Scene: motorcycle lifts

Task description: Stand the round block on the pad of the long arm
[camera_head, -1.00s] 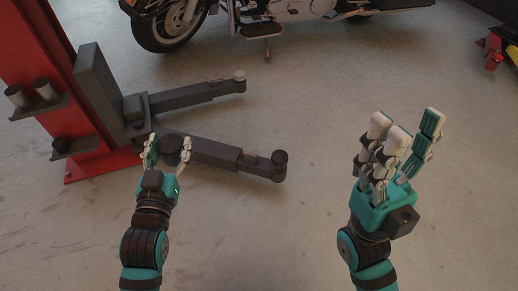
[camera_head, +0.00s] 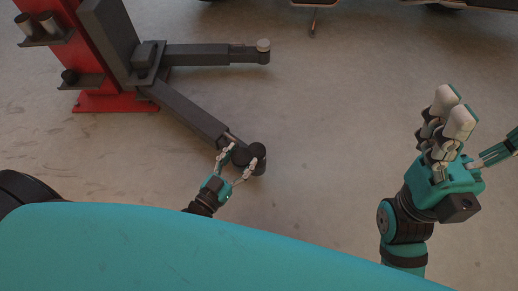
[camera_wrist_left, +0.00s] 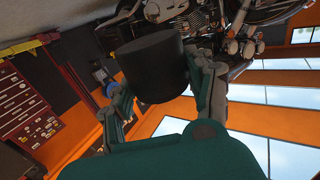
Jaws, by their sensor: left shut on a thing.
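The round block is a dark, short cylinder (camera_head: 240,156). My left gripper (camera_head: 238,164) is shut on it, with a finger on either side. In the left wrist view the block (camera_wrist_left: 152,68) fills the space between the fingertips. The long lift arm (camera_head: 187,110) runs from the red post down to the right. Its round dark pad (camera_head: 259,152) is at the far end, right beside the block in the head view. The block and pad overlap there, so I cannot tell whether they touch. My right gripper (camera_head: 478,125) is open and empty, well to the right.
A second lift arm (camera_head: 210,54) with a light-topped pad (camera_head: 263,45) lies behind. The red post (camera_head: 100,100) carries shelves with dark cylinders (camera_head: 48,22). Part of a motorcycle with its stand (camera_head: 314,20) shows at the top. The concrete floor between my grippers is clear.

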